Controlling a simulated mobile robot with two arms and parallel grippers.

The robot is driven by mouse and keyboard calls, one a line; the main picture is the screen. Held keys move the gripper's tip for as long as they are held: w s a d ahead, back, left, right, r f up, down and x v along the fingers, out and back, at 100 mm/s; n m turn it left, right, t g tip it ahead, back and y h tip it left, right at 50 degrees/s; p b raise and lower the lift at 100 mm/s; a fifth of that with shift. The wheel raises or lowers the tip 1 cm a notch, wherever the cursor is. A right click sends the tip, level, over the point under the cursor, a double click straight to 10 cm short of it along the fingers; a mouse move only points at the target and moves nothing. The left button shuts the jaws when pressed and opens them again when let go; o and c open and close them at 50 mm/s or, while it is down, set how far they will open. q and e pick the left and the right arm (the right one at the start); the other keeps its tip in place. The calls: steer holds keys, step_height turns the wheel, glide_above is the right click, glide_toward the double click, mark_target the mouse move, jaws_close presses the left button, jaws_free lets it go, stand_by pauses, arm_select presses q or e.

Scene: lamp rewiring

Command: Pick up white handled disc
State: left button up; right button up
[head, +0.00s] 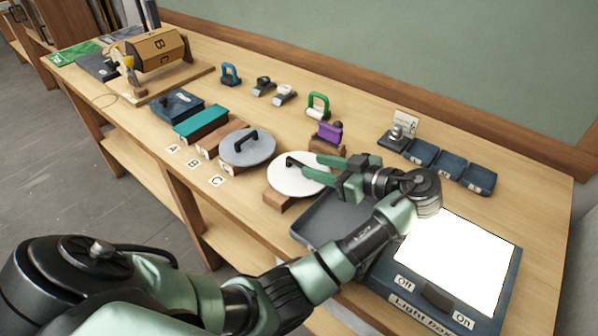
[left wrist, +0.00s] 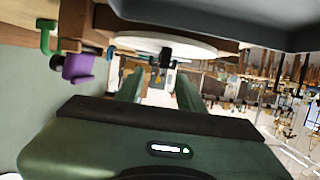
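The white disc (head: 290,184) lies flat on a wooden block at the middle of the bench, with a black handle (head: 293,161) on top. My left gripper (head: 312,166) reaches in from the right, low over the disc. In the left wrist view its two green fingers (left wrist: 160,88) are apart, and the black handle (left wrist: 166,56) shows in line with the gap between them. The white disc (left wrist: 205,47) is seen edge-on there. I cannot tell whether the fingers touch the handle. My right gripper is not in view.
A grey disc (head: 247,148) with a black handle sits left of the white one. A dark tray (head: 318,222) and the bright light panel (head: 460,262) lie to the right.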

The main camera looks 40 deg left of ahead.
mark_target(301, 164)
arm_select(q)
steer(key=p+x, duration=0.1)
steer(key=x, duration=0.3)
steer(key=shift+s+a+f, duration=0.15)
steer(key=shift+a+f, duration=0.1)
steer(key=shift+a, duration=0.1)
jaws_close()
steer(key=shift+d, duration=0.1)
stand_by(1.0)
